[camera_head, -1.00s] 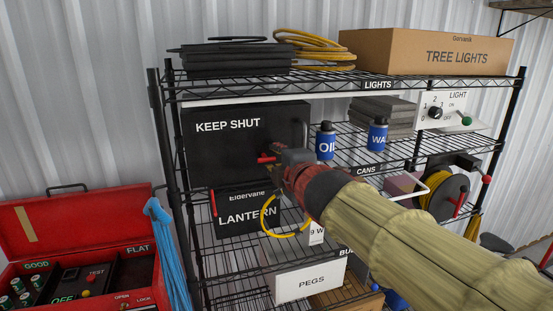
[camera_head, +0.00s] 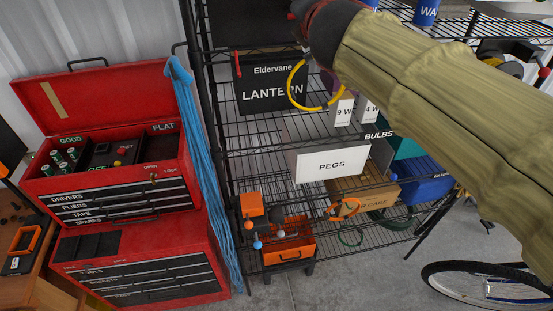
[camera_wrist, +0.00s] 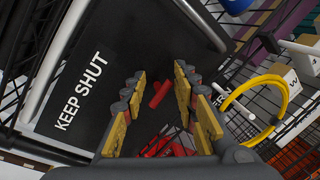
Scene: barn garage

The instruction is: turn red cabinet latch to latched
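The dark cabinet (camera_head: 245,25) shows only its lower part at the top of the head view. In the wrist view the cabinet front (camera_wrist: 115,45) is dark with white KEEP SHUT lettering. The red latch handle (camera_wrist: 160,94) lies tilted between the fingers of my gripper (camera_wrist: 158,76), with visible gaps on both sides. The gripper is open, its padded fingers apart. Another red part (camera_wrist: 165,148) shows lower between the fingers; I cannot tell what it is.
A black LANTERN box (camera_head: 270,88) with a yellow ring (camera_head: 294,84) sits on the wire shelf below. A white PEGS box (camera_head: 331,164) is lower. Red toolboxes (camera_head: 130,262) and a blue cord bundle (camera_head: 203,180) stand left. A bicycle wheel (camera_head: 465,285) is at lower right.

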